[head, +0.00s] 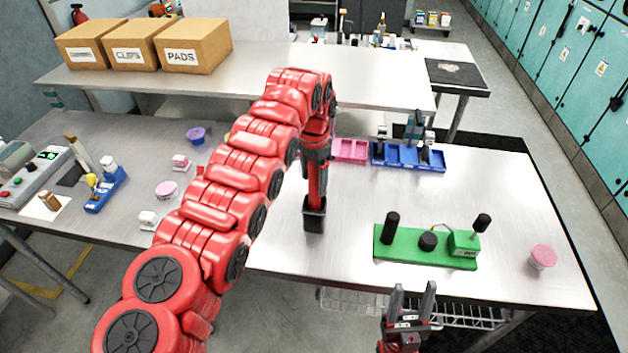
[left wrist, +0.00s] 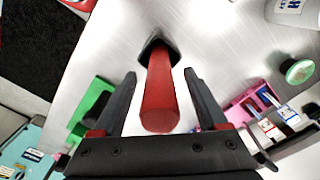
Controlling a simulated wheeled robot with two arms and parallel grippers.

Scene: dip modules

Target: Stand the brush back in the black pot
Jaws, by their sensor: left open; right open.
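The red brush (head: 317,185) stands upright on the table with its lower end inside the small black pot (head: 314,216). In the left wrist view the red handle (left wrist: 160,95) rises out of the dark pot (left wrist: 155,46) toward the camera. My left gripper (head: 317,160) points down over the brush. In the left wrist view its fingers (left wrist: 159,76) are open, one on each side of the handle, with visible gaps. My right gripper (head: 411,292) is open and empty in front of the table's near edge. The brush's lower end is hidden in the pot.
A green base with black knobs (head: 425,255) lies right of the pot, and a pink-lidded jar (head: 542,257) is further right. Pink (head: 350,151) and blue (head: 400,158) trays stand behind. Cardboard boxes (head: 195,46) sit on the rear table. The tabletop around the pot is clear.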

